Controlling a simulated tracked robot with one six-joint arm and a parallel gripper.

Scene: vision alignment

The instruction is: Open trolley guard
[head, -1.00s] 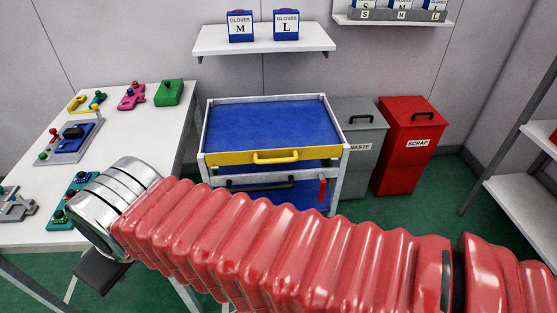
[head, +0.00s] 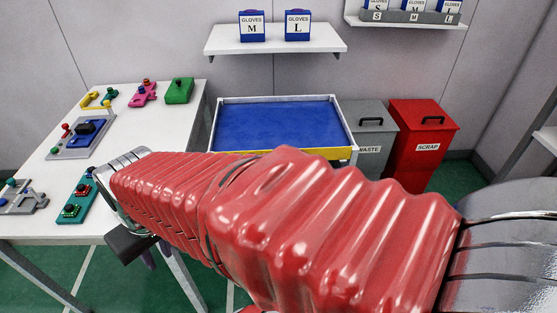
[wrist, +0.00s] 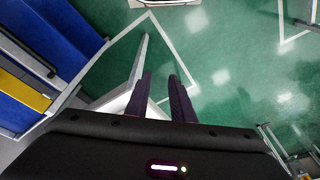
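The trolley (head: 343,119) stands against the back wall, with a blue top and pale frame. Its yellow guard (head: 336,153) runs along the top front edge. My red arm hides most of the guard and its handle in the head view. In the wrist view, the yellow guard (wrist: 24,92) shows at the left, beside blue panels. My gripper (wrist: 161,77) points down over the green floor, to the right of the guard and apart from it. Its two dark fingers are parted with nothing between them. In the head view the fingers are mostly hidden below the arm's left end.
A white table (head: 136,165) with coloured parts and fixtures is at the left. Grey waste (head: 370,145) and red scrap (head: 420,160) bins stand right of the trolley. A wall shelf (head: 275,47) holds glove boxes above. Another shelf edge shows at the far right.

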